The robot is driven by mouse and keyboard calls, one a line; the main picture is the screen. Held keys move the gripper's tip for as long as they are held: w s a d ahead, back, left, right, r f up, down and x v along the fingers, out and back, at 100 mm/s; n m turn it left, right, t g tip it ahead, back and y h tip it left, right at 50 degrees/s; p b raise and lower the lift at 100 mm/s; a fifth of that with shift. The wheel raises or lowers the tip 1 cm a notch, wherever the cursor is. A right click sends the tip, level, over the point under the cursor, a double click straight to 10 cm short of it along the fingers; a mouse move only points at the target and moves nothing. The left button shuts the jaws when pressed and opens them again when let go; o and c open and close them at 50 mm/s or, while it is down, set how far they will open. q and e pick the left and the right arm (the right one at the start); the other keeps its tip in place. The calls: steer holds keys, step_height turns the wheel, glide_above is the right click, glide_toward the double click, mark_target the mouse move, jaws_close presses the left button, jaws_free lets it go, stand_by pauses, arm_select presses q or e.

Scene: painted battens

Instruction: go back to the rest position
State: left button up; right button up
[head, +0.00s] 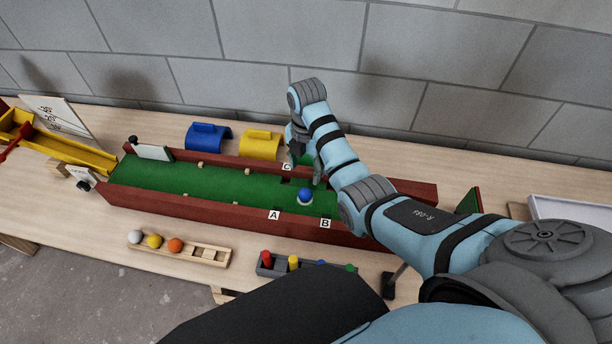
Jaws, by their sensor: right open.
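My right arm reaches in from the lower right, over the green-floored trough (180,180) with red-brown side walls. My right gripper (305,165) points down above the trough's far side, near the label C (286,167). Its fingers are apart and I see nothing between them. A blue ball (305,194) sits on a pale ring or base on the green floor, just in front of the gripper and apart from it. Labels A (274,215) and B (325,224) are on the near wall. My forearm hides the trough's right part. My left gripper is out of view.
Blue (208,137) and yellow (260,145) arched blocks stand behind the trough. A wooden rack (205,254) with several balls and a grey peg holder (305,268) lie in front. A yellow chute (75,153) is at left, a white tray (570,212) at right.

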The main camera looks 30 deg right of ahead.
steer(key=shift+r, duration=0.55)
